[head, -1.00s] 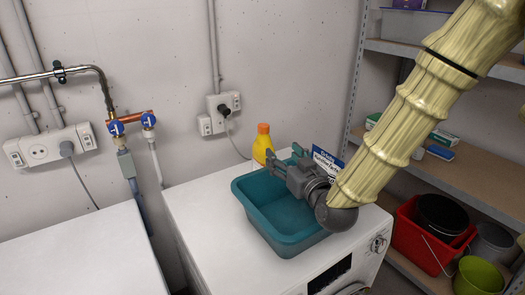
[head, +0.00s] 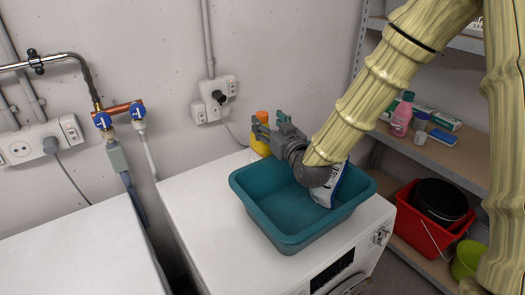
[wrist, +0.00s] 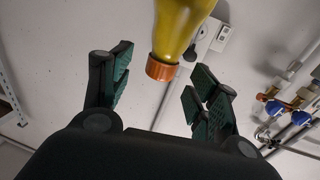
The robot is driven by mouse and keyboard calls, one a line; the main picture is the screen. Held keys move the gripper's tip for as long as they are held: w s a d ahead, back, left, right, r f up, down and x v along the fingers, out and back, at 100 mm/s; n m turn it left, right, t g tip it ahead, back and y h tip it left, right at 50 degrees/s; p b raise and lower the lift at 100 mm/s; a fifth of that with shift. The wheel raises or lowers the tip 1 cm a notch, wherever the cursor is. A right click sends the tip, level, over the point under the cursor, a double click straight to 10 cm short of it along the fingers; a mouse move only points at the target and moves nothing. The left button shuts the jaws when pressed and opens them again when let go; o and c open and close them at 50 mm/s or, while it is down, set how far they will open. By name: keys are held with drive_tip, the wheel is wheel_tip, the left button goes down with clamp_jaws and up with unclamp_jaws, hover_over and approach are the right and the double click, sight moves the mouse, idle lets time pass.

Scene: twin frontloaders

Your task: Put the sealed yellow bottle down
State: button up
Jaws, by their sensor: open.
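The yellow bottle (head: 259,148) with its orange cap (head: 262,117) shows behind the teal tub, at the back of the white machine's top. My gripper partly hides it, and its base is out of sight. In the wrist view the bottle (wrist: 181,28) hangs into the picture from the top, cap lowest, between the spread fingers. My gripper (head: 272,127) is open, with its fingers close to the bottle's upper part. It also shows open in the wrist view (wrist: 158,72). I cannot tell whether a finger touches the bottle.
The teal tub (head: 245,188) stands on the white machine (head: 205,215) under my arm. A blue and white package (head: 333,186) is at the tub's right side. Another white machine (head: 85,250) stands left. Shelves with a red bucket (head: 413,236) are at right.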

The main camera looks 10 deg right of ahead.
sight(265, 120)
drive_tip(key=shift+p+x, duration=0.55)
drive_tip(key=shift+x, duration=1.65)
drive_tip(key=shift+a, duration=0.1)
clamp_jaws()
